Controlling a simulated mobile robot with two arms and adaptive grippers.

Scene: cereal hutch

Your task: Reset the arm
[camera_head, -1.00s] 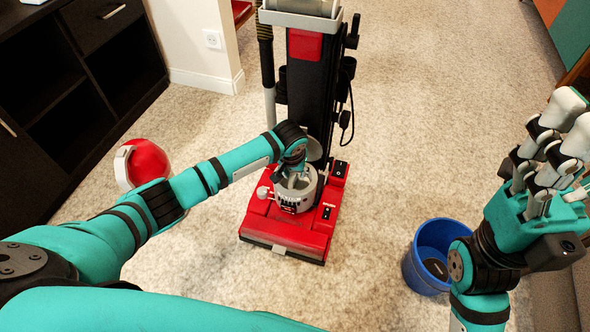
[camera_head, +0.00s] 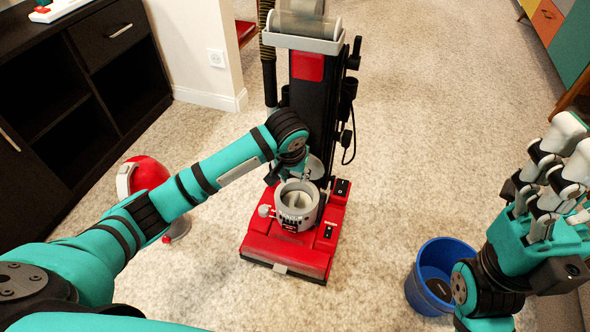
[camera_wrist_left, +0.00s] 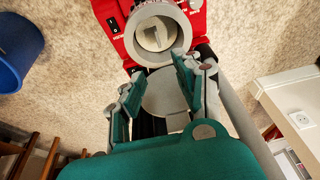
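A red and black upright vacuum (camera_head: 290,245) stands in the middle of the head view. Its round grey cup (camera_head: 297,203) is open at the top; the cup also shows in the left wrist view (camera_wrist_left: 158,32). A grey round disc (camera_wrist_left: 165,92) lies behind the cup, seen between my left fingers. My left gripper (camera_head: 293,175) is just above and behind the cup, partly hidden by its own wrist. In the left wrist view its fingers (camera_wrist_left: 158,80) are spread, with nothing held between them. My right gripper (camera_head: 557,165) is raised at the right, fingers up, seen from the side.
A blue bin (camera_head: 437,275) with a dark item inside stands below my right gripper. A red and grey round object (camera_head: 146,175) sits on the carpet behind my left arm. A dark cabinet (camera_head: 80,85) lines the left.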

